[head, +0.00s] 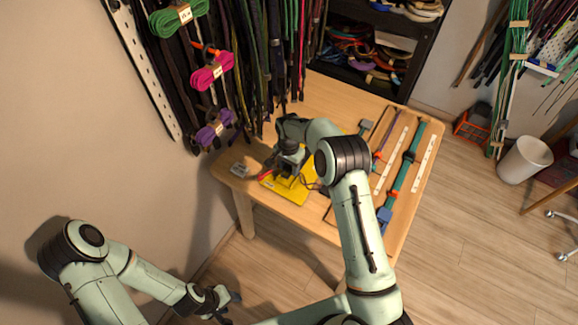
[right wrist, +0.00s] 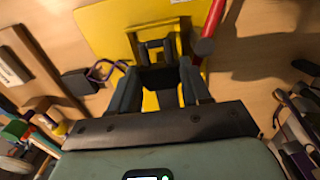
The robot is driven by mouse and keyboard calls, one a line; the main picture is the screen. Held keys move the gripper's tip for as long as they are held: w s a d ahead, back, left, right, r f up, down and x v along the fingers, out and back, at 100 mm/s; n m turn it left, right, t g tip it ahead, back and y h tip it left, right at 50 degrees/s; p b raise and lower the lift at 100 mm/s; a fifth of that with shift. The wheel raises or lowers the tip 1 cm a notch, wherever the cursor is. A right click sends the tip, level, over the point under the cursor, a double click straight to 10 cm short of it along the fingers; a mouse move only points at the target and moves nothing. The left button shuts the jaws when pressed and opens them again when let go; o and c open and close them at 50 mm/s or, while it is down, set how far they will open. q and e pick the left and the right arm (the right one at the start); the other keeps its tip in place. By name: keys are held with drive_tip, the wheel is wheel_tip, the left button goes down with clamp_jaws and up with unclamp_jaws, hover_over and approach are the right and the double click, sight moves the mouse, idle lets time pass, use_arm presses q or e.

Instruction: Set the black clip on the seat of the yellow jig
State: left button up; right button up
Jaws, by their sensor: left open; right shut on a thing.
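The yellow jig (head: 292,192) lies on the wooden table near its front left part. It fills the upper middle of the right wrist view (right wrist: 112,28), with a raised yellow frame at its centre. My right gripper (right wrist: 160,88) is over the jig, its fingers shut on the black clip (right wrist: 157,76), a small dark piece between them in front of the raised frame. I cannot tell whether the clip touches the seat. In the head view my right arm and hand hide the clip. My left gripper (head: 226,302) is open and empty, low beside the table, away from the jig.
A red-handled tool (right wrist: 208,28) lies beside the jig, close to my right finger. A small grey box (head: 239,170) sits at the table's left corner. A tray (head: 404,190) with straps and white strips fills the table's right side. Cords hang on the wall behind.

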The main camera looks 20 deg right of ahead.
drive_tip(key=shift+s, duration=0.1)
drive_tip(key=shift+f, duration=0.4)
idle(0.4)
drive_tip(key=shift+f, duration=0.35)
drive_tip(key=shift+f, duration=0.25)
idle(0.9)
drive_tip(key=o, duration=1.1)
drive_tip(key=shift+r, duration=0.1)
drive_tip(key=shift+a, duration=0.1)
